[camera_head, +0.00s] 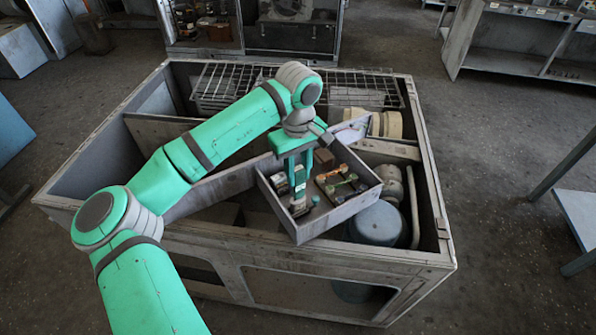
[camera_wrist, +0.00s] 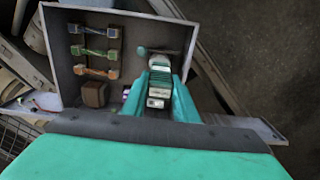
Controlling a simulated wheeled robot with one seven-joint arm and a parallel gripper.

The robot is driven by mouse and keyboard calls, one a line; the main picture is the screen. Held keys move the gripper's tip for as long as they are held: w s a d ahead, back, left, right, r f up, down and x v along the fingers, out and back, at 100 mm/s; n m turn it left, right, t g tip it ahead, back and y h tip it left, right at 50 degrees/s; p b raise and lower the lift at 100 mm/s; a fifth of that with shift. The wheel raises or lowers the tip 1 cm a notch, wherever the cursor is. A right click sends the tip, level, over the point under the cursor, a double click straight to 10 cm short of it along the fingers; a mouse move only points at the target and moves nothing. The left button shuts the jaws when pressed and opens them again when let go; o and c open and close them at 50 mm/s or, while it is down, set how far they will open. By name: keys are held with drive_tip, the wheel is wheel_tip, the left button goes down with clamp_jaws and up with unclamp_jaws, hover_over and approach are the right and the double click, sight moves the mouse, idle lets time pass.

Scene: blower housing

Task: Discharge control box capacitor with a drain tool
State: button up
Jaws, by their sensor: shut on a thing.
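The control box (camera_head: 345,212) is an open grey tray on top of the blower housing, and its wall also shows in the wrist view (camera_wrist: 62,52). My gripper (camera_head: 299,196) points down into its left part. In the wrist view my gripper (camera_wrist: 159,92) is shut on a narrow pale and green thing, which I take to be the drain tool (camera_wrist: 160,80). The fingers partly hide it, and I cannot tell whether its far end touches anything. A brown block (camera_wrist: 94,94) sits beside the fingers; I cannot tell whether it is the capacitor.
A rack with three coloured cylindrical parts (camera_wrist: 96,52) stands in the control box, clear of my fingers. The blower housing (camera_head: 230,245) has raised walls around it. A blue-grey round motor (camera_head: 377,224) and a wire grid (camera_head: 215,82) lie inside. Floor surrounds the housing.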

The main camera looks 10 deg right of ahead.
drive_tip(key=shift+f, duration=0.5)
idle(2.8)
drive_tip(key=shift+r, duration=0.1)
drive_tip(key=shift+r, duration=3.5)
